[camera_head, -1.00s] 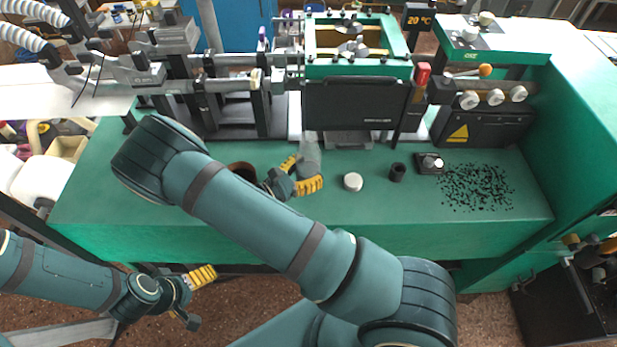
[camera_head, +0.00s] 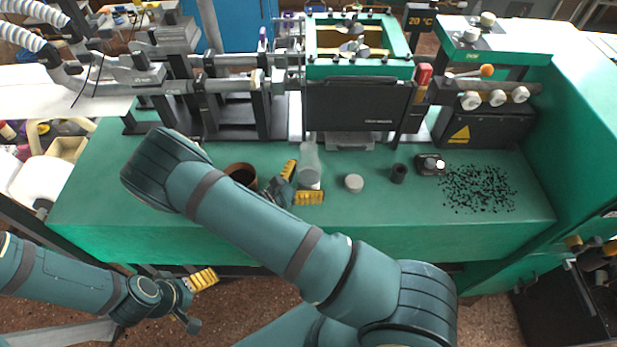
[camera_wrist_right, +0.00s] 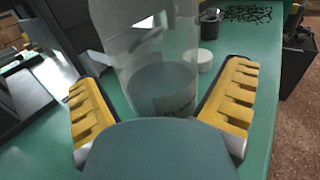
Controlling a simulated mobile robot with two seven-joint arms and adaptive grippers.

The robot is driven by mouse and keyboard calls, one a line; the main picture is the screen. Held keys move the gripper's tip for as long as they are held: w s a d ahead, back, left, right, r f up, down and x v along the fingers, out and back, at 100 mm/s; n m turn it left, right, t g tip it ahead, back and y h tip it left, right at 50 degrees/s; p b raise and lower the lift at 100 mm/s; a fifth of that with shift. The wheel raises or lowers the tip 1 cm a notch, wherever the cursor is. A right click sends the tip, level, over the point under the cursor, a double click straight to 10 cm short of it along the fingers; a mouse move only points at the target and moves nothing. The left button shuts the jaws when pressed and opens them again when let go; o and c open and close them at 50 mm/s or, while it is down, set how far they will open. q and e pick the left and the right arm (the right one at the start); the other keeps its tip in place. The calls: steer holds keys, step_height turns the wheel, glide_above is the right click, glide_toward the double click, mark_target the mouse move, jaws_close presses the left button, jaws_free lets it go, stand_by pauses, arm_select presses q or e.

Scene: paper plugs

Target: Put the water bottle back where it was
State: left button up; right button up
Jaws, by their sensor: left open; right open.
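The clear water bottle (camera_head: 309,163) stands upright on the green bench top, close to the front of the dark machine panel. In the right wrist view the bottle (camera_wrist_right: 160,78) stands between the two yellow fingers, with a gap on each side. My right gripper (camera_head: 307,181) is open around the lower part of the bottle, with its palm on the near-left side. The bottle's cap end is out of the right wrist view. My left gripper (camera_head: 199,299) is open and empty, low in front of the bench.
A white round lid (camera_head: 354,183), a black cup (camera_head: 398,173) and a small black device (camera_head: 430,164) stand right of the bottle. Black plugs (camera_head: 478,188) lie scattered further right. A brown ring-shaped object (camera_head: 241,175) sits left, partly behind my right arm.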

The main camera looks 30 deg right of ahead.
mark_target(299, 184)
steer(key=shift+r, duration=0.2)
steer(key=a, duration=0.7)
steer(key=shift+s+a, duration=0.25)
steer(key=shift+s, duration=0.05)
steer(key=shift+f, duration=0.1)
